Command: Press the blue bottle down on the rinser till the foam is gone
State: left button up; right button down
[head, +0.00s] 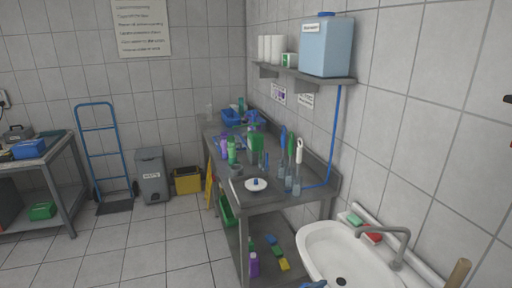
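A round white disc with a blue centre, which looks like the rinser (256,185), sits on the near end of the grey bench. No bottle stands on it. I cannot pick out the blue bottle for sure: a small blue-topped item (266,160) stands behind the disc, too small to make out. A purple bottle (224,146) and a green bottle (232,152) stand further left on the bench. No foam can be made out.
Tall brushes (291,165) stand right of the disc. A blue tank (326,46) sits on the wall shelf (310,76), with a blue hose (335,130) running down to the bench. A white sink (318,238) is at the near right. The floor (150,245) at left is clear.

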pick_arm(q)
jog(key=s+f+g+b, duration=0.1)
jog(key=s+f+b, duration=0.8)
jog(key=f, duration=0.5)
jog(key=b, duration=0.2)
jog(key=shift+s+b, duration=0.3)
jog(key=shift+s, duration=0.05)
pick_arm(e)
jog(key=s+a+f+m+t+y, duration=0.1)
jog(key=s+m, duration=0.6)
jog(key=m, duration=0.7)
jog(key=a+t+y, duration=0.1)
jog(key=a+t, duration=0.1)
jog(key=t, duration=0.1)
jog(key=shift+f+m+y, duration=0.3)
jog(key=shift+f+m, duration=0.1)
